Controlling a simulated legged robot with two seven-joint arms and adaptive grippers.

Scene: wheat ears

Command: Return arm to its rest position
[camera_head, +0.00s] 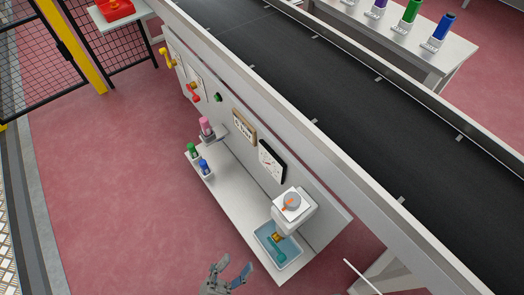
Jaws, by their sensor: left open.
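My left gripper (236,266) is at the bottom edge of the head view, in front of the lower end of the white shelf. Its two grey fingers are spread and nothing shows between them. Only the hand end of the arm is in view. My right gripper is not in view. A blue tray (269,249) holding a teal and yellow item (278,246) is on the shelf, to the upper right of the gripper and apart from it. No wheat ears show.
The white shelf (233,202) carries a green bottle (193,150), a blue bottle (205,167) and a pink one (206,126). A white device (294,209) stands above the tray. A black conveyor (340,95) runs behind the panel. Red floor (110,190) is clear at left.

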